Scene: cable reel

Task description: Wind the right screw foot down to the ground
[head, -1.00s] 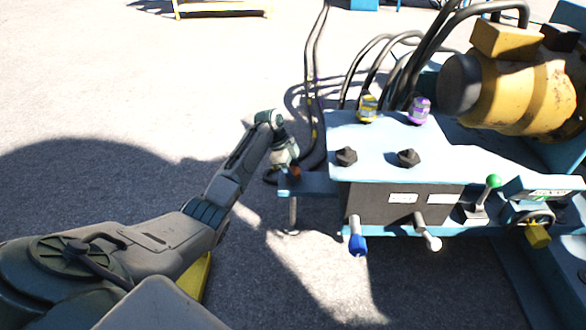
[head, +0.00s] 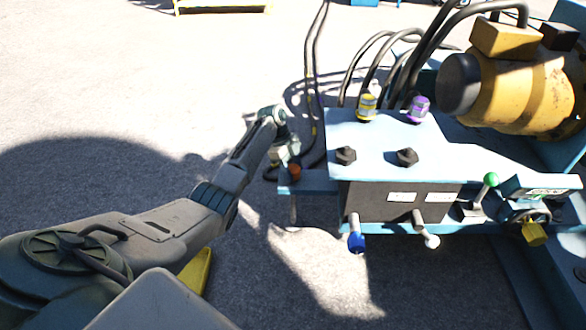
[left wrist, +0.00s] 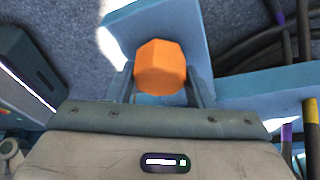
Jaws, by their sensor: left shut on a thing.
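The screw foot's orange hex head (head: 295,172) sits at the end of a short blue arm (head: 320,184) on the left side of the blue machine. Its grey threaded rod (head: 293,208) hangs below; where its lower end stands relative to the ground is hard to tell. In the left wrist view the orange head (left wrist: 160,68) lies between the two fingers of my left gripper (left wrist: 161,88). My left gripper also shows in the head view (head: 290,160), coming from above and behind the head, shut on it. My right gripper is not in view.
The control box (head: 400,205) with a blue-tipped lever (head: 356,242), a white-tipped lever (head: 431,241) and black knobs stands right of the foot. Black hoses (head: 312,90) run behind it. A yellow motor (head: 515,85) is at the upper right. Open asphalt lies to the left.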

